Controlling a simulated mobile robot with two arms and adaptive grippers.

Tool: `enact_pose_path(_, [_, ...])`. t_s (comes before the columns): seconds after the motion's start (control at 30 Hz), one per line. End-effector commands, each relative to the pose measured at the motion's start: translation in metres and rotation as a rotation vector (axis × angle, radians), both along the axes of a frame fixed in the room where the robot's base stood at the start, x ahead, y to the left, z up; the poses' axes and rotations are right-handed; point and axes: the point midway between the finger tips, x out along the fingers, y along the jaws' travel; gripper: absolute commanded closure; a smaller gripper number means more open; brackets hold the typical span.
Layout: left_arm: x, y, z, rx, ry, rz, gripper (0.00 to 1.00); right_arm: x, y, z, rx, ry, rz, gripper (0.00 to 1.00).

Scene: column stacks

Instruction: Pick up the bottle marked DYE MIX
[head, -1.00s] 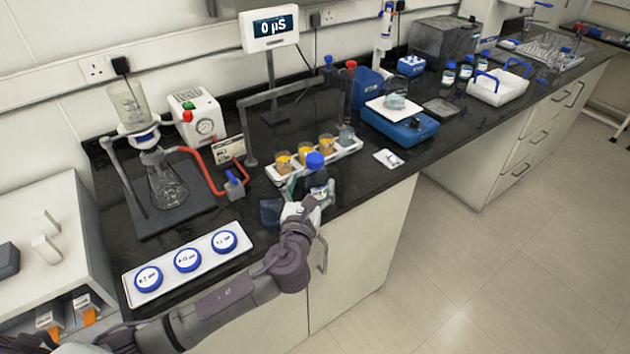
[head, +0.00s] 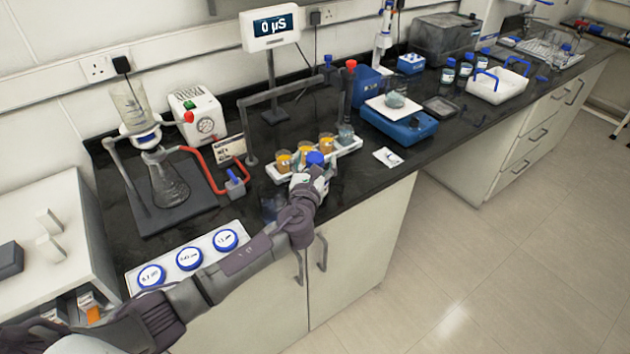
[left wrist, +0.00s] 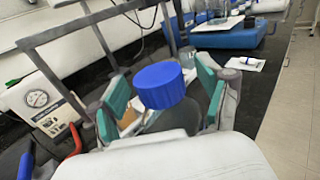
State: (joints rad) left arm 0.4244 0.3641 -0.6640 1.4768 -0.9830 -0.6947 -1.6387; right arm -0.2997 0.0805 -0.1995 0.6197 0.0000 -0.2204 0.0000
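A bottle with a blue cap (head: 315,158) stands at the front of the bench, by the tray of amber cups. My left gripper (head: 311,178) hides most of its body and label in the head view, so I cannot read any marking. In the left wrist view the blue cap (left wrist: 161,85) and dark shoulder sit between the teal-padded fingers of my left gripper (left wrist: 165,98). The fingers are spread around the bottle, with a gap showing on the left side. My right gripper is not in view.
The white tray (head: 350,150) with amber cups is close behind the bottle. A metal frame (head: 250,125) stands behind it. A tray with blue-capped dishes (head: 189,258) lies to the left, a blue balance (head: 398,128) to the right. More blue-capped bottles (head: 448,71) stand farther right.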

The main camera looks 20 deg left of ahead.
Motion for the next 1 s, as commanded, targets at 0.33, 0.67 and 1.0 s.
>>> enact_pose_path(0.33, [0.0, 0.0, 0.0, 0.001, 0.0, 0.0, 0.79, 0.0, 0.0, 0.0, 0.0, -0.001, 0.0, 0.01])
enact_pose_path(0.67, [0.0, 0.0, 0.002, 0.0, -0.003, 0.0, 1.0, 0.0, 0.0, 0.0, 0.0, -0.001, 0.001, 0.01])
enact_pose_path(1.0, [0.0, 0.0, 0.011, 0.0, -0.005, 0.0, 1.0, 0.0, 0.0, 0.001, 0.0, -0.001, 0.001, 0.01])
